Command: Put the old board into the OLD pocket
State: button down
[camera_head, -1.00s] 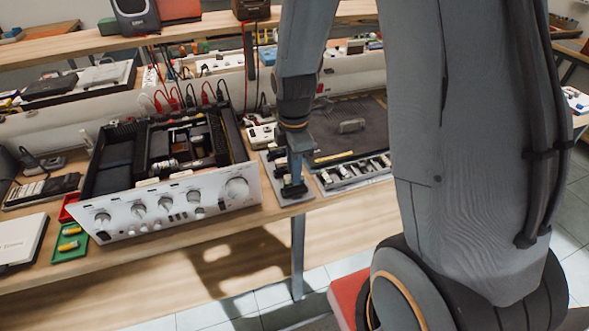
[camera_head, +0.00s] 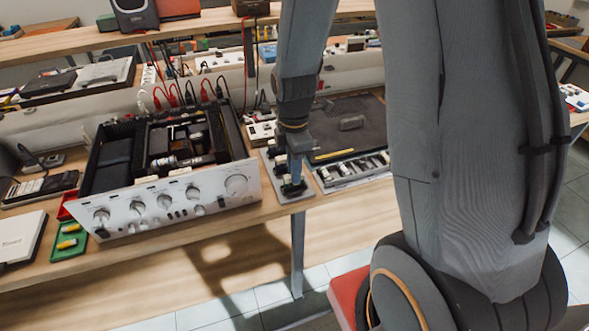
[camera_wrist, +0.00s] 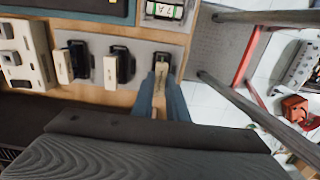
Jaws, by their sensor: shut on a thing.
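My gripper (camera_wrist: 160,92) is shut on a cream board (camera_wrist: 160,76) that stands on edge between its two blue-grey fingers. The board is at the rightmost black pocket (camera_wrist: 161,55) on a grey plate (camera_wrist: 206,72) in the wrist view. I cannot tell how deep it sits in that pocket. Two more black holders (camera_wrist: 75,57) with cream boards (camera_wrist: 61,66) beside them are to the left. No OLD label is readable. In the head view my gripper (camera_head: 293,172) is low over the plate at the bench's front edge, and its fingers hide most of the board.
An opened amplifier (camera_head: 160,170) with a silver front stands left of the plate. A dark mat (camera_head: 345,125) and a grey tray of small parts (camera_head: 352,170) lie to the right. Test leads (camera_head: 188,92) hang behind. Floor lies beyond the bench edge.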

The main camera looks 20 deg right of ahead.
jog(key=shift+f, duration=0.1)
jog(key=c, duration=1.7)
grip_release()
jog(key=shift+o, duration=0.2)
jog(key=shift+r+b, duration=0.7)
jog(key=shift+r, duration=3.25)
jog(key=s+m+t, duration=0.1)
jog(key=s+m, duration=0.8)
jog(key=m, duration=0.9)
jog(key=shift+s+r, duration=0.2)
jog(key=shift+r, duration=0.15)
